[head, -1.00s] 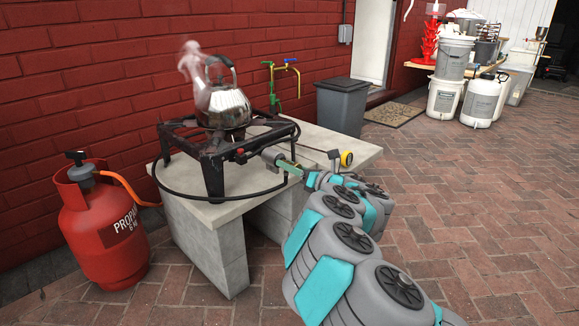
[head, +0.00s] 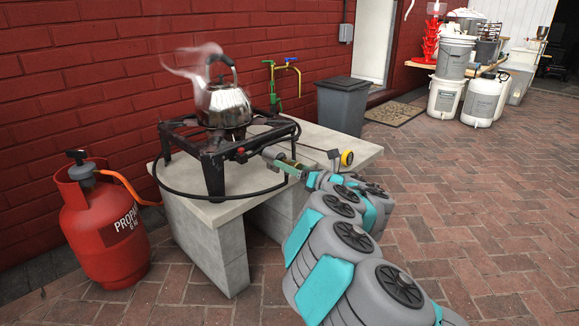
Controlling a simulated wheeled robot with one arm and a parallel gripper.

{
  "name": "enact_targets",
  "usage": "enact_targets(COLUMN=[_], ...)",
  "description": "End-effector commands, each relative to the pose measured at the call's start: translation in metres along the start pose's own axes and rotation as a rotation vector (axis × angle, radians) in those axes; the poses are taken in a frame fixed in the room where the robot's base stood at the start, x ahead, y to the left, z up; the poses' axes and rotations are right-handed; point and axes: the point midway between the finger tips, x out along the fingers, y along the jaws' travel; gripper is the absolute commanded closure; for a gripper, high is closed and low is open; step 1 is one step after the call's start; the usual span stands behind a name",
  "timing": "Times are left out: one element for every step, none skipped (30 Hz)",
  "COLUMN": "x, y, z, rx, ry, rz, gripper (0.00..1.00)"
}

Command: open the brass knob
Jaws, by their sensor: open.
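My gripper (head: 277,158) is at the right front of the black burner stand (head: 213,165), just above the concrete slab. Its jaws are open, with one grey finger to the upper left and a greenish part lower right. A small brass-coloured patch shows at the gripper, but I cannot tell whether it is the brass knob. I cannot tell whether the fingers touch anything. A small red part (head: 241,151) sits on the burner's front, left of my gripper. A separate brass tap with a blue lever (head: 290,61) is on the wall behind.
A steaming metal kettle (head: 222,104) stands on the burner. A black hose loops over the concrete slab (head: 352,160). A yellow round gauge (head: 346,157) lies near the slab's right edge. A red propane bottle (head: 105,235) stands left. Brick paving at right is open.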

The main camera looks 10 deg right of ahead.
Motion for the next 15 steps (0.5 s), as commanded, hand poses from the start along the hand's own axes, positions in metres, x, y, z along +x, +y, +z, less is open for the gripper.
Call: enact_targets(x=[0.0,0.0,-0.001,-0.001,-0.002,-0.003,-0.005,-0.007,-0.01,-0.012,-0.015,-0.02,-0.024,-0.029,-0.035], y=[0.0,0.0,0.0,0.0,0.0,0.0,-0.001,0.0,0.0,0.0,0.0,0.0,0.0,-0.001,-0.001], z=[0.0,0.0,0.0,0.0,0.001,0.001,0.001,0.001,0.001,0.001,0.001,0.001,0.001,0.001,0.001], rx=[0.0,0.0,0.0,0.0,0.0,0.0,0.0,0.0,0.0,0.0,0.0,0.0,0.0,0.0,0.0], ry=[0.0,-0.001,-0.001,-0.001,-0.001,-0.001,-0.001,-0.001,-0.001,-0.001,-0.001,-0.001,0.0,0.0,0.0], rz=[0.0,0.0,0.0,-0.001,-0.001,-0.001,-0.002,-0.002,-0.001,0.0,0.001,0.0,-0.002,-0.004,-0.005], gripper=[0.29,0.29,0.29,0.29,0.29,0.29,0.29,0.29,0.29,0.29,0.29,0.29,0.29,0.29,0.29])
